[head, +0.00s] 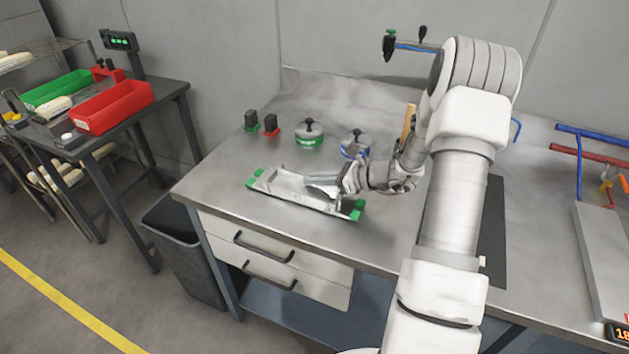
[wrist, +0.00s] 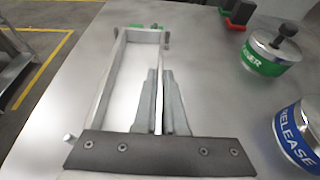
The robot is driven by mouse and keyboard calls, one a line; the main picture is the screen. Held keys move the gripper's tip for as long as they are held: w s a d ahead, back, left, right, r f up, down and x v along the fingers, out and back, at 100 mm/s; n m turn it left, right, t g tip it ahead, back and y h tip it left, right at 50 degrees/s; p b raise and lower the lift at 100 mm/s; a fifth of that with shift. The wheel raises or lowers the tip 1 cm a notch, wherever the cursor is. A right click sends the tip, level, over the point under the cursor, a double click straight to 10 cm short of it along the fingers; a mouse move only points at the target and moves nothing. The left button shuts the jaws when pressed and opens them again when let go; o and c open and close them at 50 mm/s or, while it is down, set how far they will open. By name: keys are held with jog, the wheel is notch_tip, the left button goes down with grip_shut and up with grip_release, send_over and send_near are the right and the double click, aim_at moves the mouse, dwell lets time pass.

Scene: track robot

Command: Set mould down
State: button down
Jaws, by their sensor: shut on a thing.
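The mould is a long silver open trough (head: 285,185) with green end pieces, low over or on the steel bench top (head: 225,190); I cannot tell if it touches. It lies slantwise near the bench's front left edge. In the wrist view the mould (wrist: 103,92) stretches away from me, its far end green. My gripper (head: 322,188) is shut on the mould's wall on the pots' side. In the wrist view my gripper's two fingers (wrist: 161,75) straddle that wall; the near end of the mould is hidden behind the gripper.
A green-labelled pot (head: 309,135) and a blue-labelled pot (head: 355,145) stand behind the mould. Small green (head: 251,120) and red (head: 272,128) blocks with black tops are at the back left. A side table (head: 150,112) holds a red bin (head: 112,105). Bench left of the mould is clear.

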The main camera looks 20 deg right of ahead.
jog(key=shift+f, duration=0.15)
jog(key=c, duration=1.4)
grip_release()
jog(key=shift+f, duration=0.15)
jog(key=shift+c, duration=0.2)
jog(key=o, duration=0.5)
jog(key=shift+c, duration=0.2)
jog(key=shift+r, duration=0.2)
jog(key=shift+s+d+r, duration=0.15)
jog(key=shift+s+d, duration=0.05)
jog(key=shift+d, duration=0.05)
notch_tip(320, 180, up, 4)
jog(key=p, duration=0.1)
send_over(356, 198)
jog(key=shift+r, duration=0.15)
